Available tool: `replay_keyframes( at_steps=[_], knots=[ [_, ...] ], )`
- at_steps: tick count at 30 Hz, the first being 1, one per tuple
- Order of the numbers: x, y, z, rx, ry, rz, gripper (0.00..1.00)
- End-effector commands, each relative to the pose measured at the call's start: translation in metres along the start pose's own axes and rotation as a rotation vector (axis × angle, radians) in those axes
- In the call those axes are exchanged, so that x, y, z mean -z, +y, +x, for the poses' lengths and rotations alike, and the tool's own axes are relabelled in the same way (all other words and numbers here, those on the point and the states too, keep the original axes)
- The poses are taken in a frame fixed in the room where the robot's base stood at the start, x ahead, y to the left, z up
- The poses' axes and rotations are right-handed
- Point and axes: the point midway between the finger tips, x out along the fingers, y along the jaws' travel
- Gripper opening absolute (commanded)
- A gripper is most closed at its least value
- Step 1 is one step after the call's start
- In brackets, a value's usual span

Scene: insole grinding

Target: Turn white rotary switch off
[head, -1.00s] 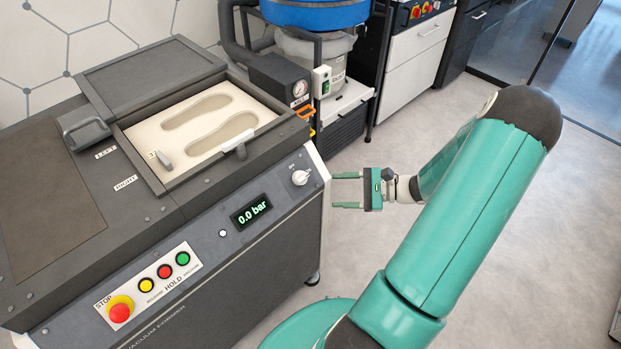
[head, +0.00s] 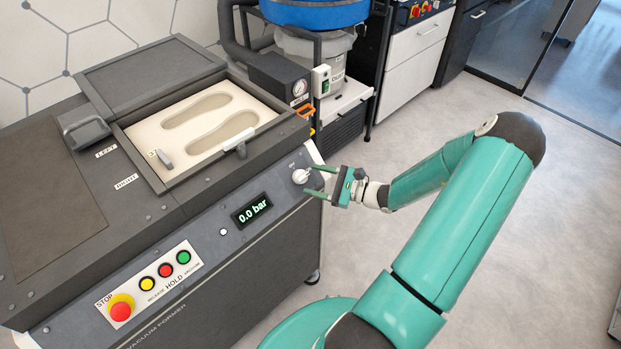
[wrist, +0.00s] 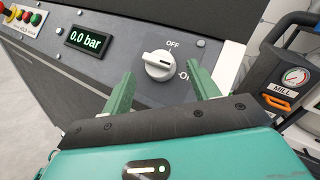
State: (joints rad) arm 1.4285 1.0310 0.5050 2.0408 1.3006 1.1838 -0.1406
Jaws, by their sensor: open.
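The white rotary switch (head: 300,176) sits on the sloped front panel of the vacuum former, to the right of its display. In the wrist view the switch (wrist: 158,65) shows whole, with an OFF label above it and another marking, partly hidden by a finger, to its right. My gripper (head: 314,181) is open, its fingers pointing at the panel by the switch. In the wrist view the two green fingers of my gripper (wrist: 160,85) stand on either side of the knob, with gaps, and do not touch it. I cannot tell exactly which marking the knob points to.
A display (head: 252,212) reading 0.0 bar sits left of the switch. STOP, yellow, red and green buttons (head: 165,270) lie further along the panel. The open mould tray (head: 150,128) is above. The mill gauge (head: 299,88) stands behind.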

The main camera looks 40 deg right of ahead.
Motion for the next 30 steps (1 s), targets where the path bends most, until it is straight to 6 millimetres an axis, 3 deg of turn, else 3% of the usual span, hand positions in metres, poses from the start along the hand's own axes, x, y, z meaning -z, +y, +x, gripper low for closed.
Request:
replay_keyframes(
  at_steps=[6,14,21,30],
  knots=[
    [0.000,0.000,0.020,0.000,0.000,0.001,0.60],
    [0.000,0.000,0.022,0.001,0.000,0.000,0.60],
    [0.000,0.000,0.021,0.001,0.000,0.000,0.17],
    [0.000,-0.001,0.021,-0.017,0.002,-0.015,0.16]
  ],
)
